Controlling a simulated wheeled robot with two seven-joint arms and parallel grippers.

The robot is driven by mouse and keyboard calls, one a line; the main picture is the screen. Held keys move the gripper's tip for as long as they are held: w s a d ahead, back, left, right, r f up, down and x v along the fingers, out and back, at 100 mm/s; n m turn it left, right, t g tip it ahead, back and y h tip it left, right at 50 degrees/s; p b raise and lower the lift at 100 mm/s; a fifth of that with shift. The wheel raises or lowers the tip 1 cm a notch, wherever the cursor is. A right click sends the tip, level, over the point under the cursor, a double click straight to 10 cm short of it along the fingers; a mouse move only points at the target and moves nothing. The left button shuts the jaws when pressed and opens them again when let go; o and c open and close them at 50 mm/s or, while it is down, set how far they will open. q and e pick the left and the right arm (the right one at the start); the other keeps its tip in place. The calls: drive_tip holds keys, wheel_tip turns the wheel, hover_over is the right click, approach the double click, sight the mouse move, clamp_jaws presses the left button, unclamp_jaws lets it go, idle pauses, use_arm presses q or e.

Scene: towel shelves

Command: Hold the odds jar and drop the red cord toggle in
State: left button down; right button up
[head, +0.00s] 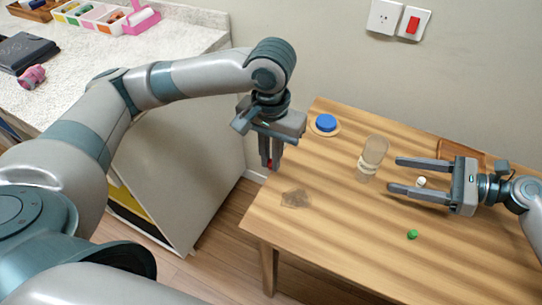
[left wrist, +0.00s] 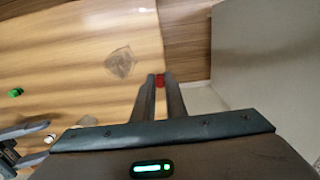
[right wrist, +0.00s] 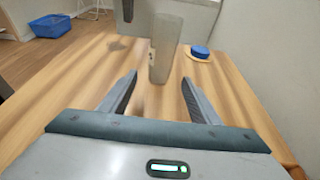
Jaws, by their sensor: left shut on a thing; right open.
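My left gripper (head: 269,163) is shut on the red cord toggle (left wrist: 159,79), which shows between its fingertips in the left wrist view. It hangs over the left edge of the wooden table, apart from the jar. The odds jar (head: 372,156) is a clear, upright cylinder with something pale low inside; it also shows in the right wrist view (right wrist: 164,50). My right gripper (head: 393,175) is open and empty, with its fingers pointing at the jar from the right. The jar stands just beyond the fingertips, not between them.
A blue round thing (head: 326,122) on a tan disc lies at the table's back left. A clear crumpled bag (head: 295,199) lies near the left edge. A green toggle (head: 412,234) and a white piece (head: 421,182) lie near my right gripper. A wooden tray (head: 460,150) is behind it.

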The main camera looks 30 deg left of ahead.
sight(371, 169)
drive_tip(key=shift+x, duration=4.15)
drive_tip(key=c, duration=0.8)
drive_tip(key=shift+o, duration=0.2)
drive_tip(key=shift+c, duration=0.2)
use_arm(q)
drive_tip(key=w+d+r, duration=0.5)
drive_tip(key=d+r, duration=0.4)
drive_tip(key=w+d+r, duration=0.6)
drive_tip(key=d+r, duration=0.3)
drive_tip(key=shift+d+r, duration=0.3)
drive_tip(key=shift+r, duration=0.05)
